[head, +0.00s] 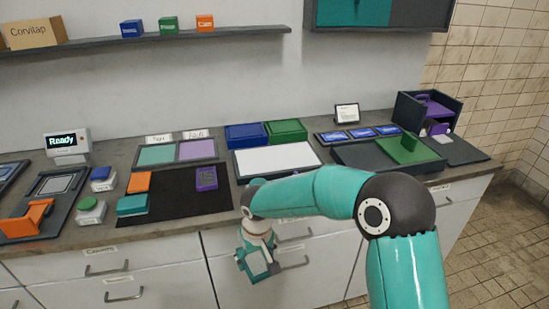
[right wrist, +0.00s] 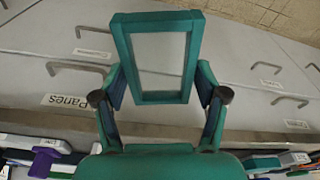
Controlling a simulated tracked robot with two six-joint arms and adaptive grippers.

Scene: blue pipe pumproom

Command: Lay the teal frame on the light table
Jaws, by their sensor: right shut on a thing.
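The teal frame (right wrist: 160,97) is rectangular with a pale grey middle; I cannot tell if a pane fills it. My right gripper (right wrist: 160,82) is shut on it, a finger on each side near its lower end. In the head view the frame (head: 257,265) hangs tilted below the counter's front edge, before the drawers, with my right gripper (head: 257,242) just above it. The light table (head: 277,159), a white panel with a dark border, lies on the counter above and behind the gripper; my arm hides part of its front edge. My left gripper is not in view.
A black mat (head: 180,200) with a purple block (head: 206,178), an orange block and a teal block lies left of the light table. Blue and green bins (head: 286,130) stand behind it. A dark tray with a green piece (head: 405,149) is to the right. Drawer handles (head: 292,262) protrude near the frame.

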